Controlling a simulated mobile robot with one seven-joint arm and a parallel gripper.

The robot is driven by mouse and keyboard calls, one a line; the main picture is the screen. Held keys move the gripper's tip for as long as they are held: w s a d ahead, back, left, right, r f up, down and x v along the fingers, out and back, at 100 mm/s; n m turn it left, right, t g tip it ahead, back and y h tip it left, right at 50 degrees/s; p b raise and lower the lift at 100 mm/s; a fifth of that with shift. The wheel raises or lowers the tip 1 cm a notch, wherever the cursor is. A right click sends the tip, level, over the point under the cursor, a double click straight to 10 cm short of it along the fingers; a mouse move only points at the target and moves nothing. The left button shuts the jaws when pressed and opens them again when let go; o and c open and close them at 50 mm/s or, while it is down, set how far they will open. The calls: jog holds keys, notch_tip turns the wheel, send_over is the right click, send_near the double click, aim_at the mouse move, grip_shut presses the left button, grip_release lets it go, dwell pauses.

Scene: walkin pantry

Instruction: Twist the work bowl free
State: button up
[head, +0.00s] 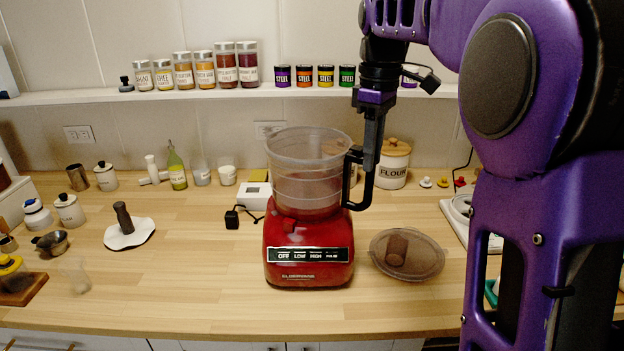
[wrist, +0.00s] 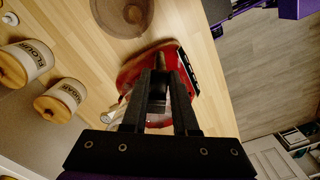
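The work bowl (head: 306,178) is a clear, open-topped bowl seated upright on the red food processor base (head: 308,252), which also shows in the wrist view (wrist: 133,75). A black loop handle (head: 360,206) stands out from the bowl's right side. My gripper (head: 371,160) points down at this handle from above. In the wrist view its two dark fingers (wrist: 160,84) lie close on either side of a dark part of the handle and appear shut on it. The exact contact is hard to see, dark on dark.
The round smoky lid (head: 420,262) lies on the counter right of the base. A flour canister (head: 393,166) stands behind my gripper. A shelf of jars (head: 200,70) runs along the wall.

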jog(key=o, duration=0.5)
notch_tip(320, 180, up, 3)
jog(key=p, duration=0.3)
jog(key=shift+r, duration=2.25)
